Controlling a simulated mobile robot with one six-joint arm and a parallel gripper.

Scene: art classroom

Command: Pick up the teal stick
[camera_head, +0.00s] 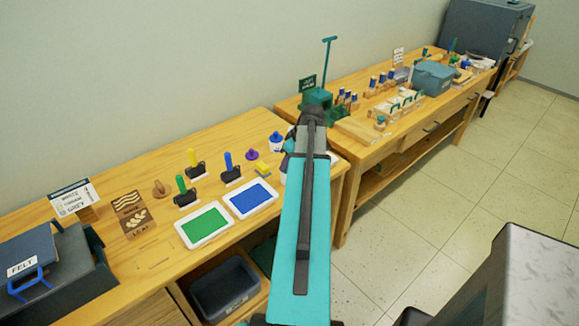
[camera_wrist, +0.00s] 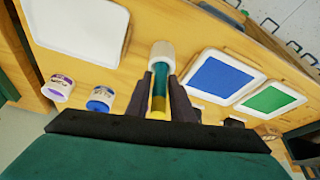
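The teal stick (camera_wrist: 160,80) is between the two fingers of my gripper (camera_wrist: 159,88) in the wrist view. It has a thick white end pointing away from me and a yellow part near the palm. The fingers lie close along both sides of the stick and look shut on it. In the head view my teal arm hides most of the gripper (camera_head: 297,143) and the stick. I cannot tell from these views whether the white end touches the table.
The wooden table (camera_head: 120,270) holds a green pad (camera_head: 204,225), a blue pad (camera_head: 250,198), and yellow (camera_head: 193,159), blue (camera_head: 229,161) and green (camera_head: 181,184) sticks in black holders. A white tray (camera_wrist: 78,22) and two small jars (camera_wrist: 100,98) are near my gripper.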

